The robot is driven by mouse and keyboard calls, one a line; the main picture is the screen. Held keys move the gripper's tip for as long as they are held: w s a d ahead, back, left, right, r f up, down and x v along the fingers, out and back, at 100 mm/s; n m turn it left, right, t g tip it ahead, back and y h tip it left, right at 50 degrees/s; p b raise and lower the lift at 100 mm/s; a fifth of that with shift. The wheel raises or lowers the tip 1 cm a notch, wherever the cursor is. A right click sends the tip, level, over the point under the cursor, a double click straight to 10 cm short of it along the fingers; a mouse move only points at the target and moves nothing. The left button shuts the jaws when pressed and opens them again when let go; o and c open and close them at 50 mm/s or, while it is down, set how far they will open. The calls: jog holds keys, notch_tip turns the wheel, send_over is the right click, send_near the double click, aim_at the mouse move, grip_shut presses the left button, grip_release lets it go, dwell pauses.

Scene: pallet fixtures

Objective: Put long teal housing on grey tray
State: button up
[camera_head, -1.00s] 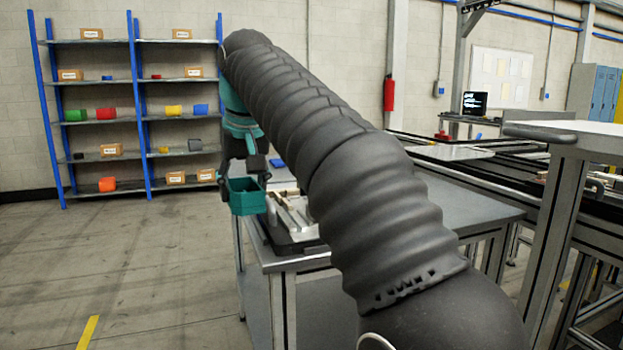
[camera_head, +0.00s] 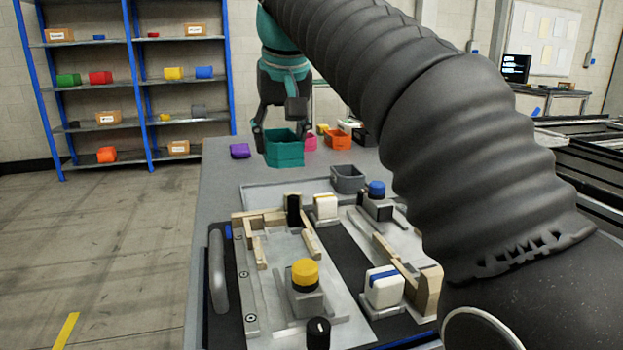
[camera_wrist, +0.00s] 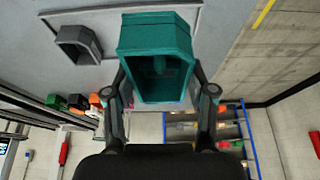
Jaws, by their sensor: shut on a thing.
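The long teal housing (camera_head: 284,153) is an open-topped box held in the air over the table; it also shows large in the wrist view (camera_wrist: 157,32). My gripper (camera_head: 278,128) points down with its fingers on either side of it, shut on the housing; both fingers flank it in the wrist view (camera_wrist: 163,88). The grey tray (camera_head: 262,194) lies flat on the table behind the fixture pallet, partly hidden by the fixture parts. In the wrist view the tray (camera_wrist: 107,20) lies beneath the housing, which covers part of it.
A small grey housing (camera_head: 347,179) sits on the tray's right part. The fixture pallet (camera_head: 270,290) with wooden blocks and knobs stands in front. Behind are a purple part (camera_head: 240,151), an orange bin (camera_head: 338,140) and other small bins. My arm hides the right side.

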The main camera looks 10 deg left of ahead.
jog(key=w+d+f, duration=0.1)
jog(key=w+f, duration=0.1)
jog(key=w, duration=0.1)
jog(key=w+d+f, duration=0.1)
jog(key=w+f, duration=0.1)
jog(key=w, duration=0.1)
jog(key=w+f, duration=0.2)
jog(key=w, duration=0.1)
jog(key=shift+w+d+f+b, duration=0.15)
jog(key=shift+w+d+b, duration=0.15)
jog(key=shift+w+d, duration=0.1)
jog(key=shift+f+b, duration=0.75)
jog(key=shift+f, duration=1.2)
jog(key=o, duration=1.2)
jog(key=shift+f, duration=0.15)
jog(key=shift+o, duration=0.2)
jog(key=p+v, duration=0.2)
jog(key=v, duration=1)
jog(key=shift+p, duration=0.3)
